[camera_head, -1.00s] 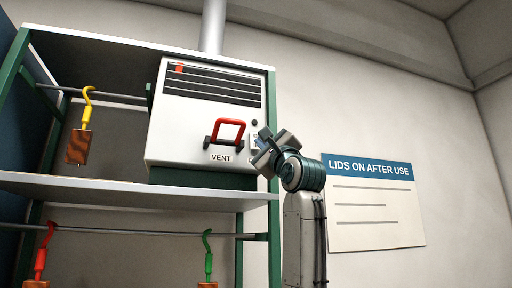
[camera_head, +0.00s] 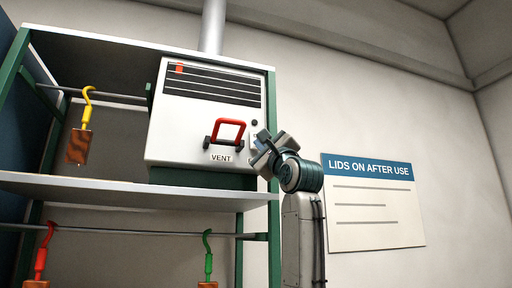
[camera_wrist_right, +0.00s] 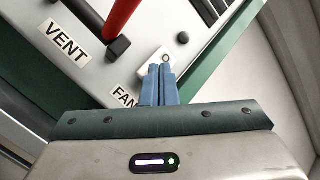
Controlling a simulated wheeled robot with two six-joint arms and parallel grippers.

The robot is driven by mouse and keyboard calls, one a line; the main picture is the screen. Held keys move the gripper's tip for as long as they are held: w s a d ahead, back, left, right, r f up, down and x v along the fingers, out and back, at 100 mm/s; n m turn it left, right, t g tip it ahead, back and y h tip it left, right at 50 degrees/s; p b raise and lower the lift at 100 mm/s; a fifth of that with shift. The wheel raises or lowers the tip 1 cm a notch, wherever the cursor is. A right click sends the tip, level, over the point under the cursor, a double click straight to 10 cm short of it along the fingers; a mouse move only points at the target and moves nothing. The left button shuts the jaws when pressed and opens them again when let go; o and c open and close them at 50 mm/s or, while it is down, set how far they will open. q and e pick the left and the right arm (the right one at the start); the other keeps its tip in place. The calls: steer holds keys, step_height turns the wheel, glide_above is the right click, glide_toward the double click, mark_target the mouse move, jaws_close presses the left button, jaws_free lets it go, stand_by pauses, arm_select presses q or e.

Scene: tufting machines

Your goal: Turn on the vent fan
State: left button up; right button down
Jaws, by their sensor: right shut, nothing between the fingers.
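The vent unit (camera_head: 160,125) is a white box on the upper shelf with dark slats, a red tag and a "VENT" label. A red handle (camera_head: 229,131) is on its front and also shows in the right wrist view (camera_wrist_right: 121,18). In the right wrist view a "FAN" label (camera_wrist_right: 124,97) sits beside a small pale switch plate (camera_wrist_right: 150,62) with a round dark-rimmed spot. My right gripper (camera_wrist_right: 160,68) is shut and empty, its blue fingertips at the plate and partly covering it. I cannot tell whether they touch. The gripper (camera_head: 258,143) also shows at the unit's right edge. My left gripper is out of view.
The green-framed rack's shelf (camera_head: 120,188) carries the unit. A yellow hook (camera_head: 88,103) hangs on the left; red (camera_head: 42,255) and green (camera_head: 207,250) hooks hang below. A sign (camera_head: 373,205) is on the wall at right. A pipe (camera_head: 213,27) rises above.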

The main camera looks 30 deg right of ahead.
steer(key=shift+w+d, duration=0.1)
steer(key=shift+w, duration=0.25)
stand_by(0.5)
steer(key=shift+s, duration=0.1)
steer(key=shift+s+b, duration=0.45)
steer(key=shift+s, duration=0.1)
steer(key=shift+s+a, duration=0.15)
steer(key=shift+a, duration=0.1)
steer(key=s, duration=0.1)
steer(key=s+b, duration=0.1)
steer(key=s, duration=0.1)
steer(key=s+a+b, duration=0.1)
steer(key=shift+s+r, duration=0.35)
steer(key=shift+s, duration=0.05)
stand_by(0.4)
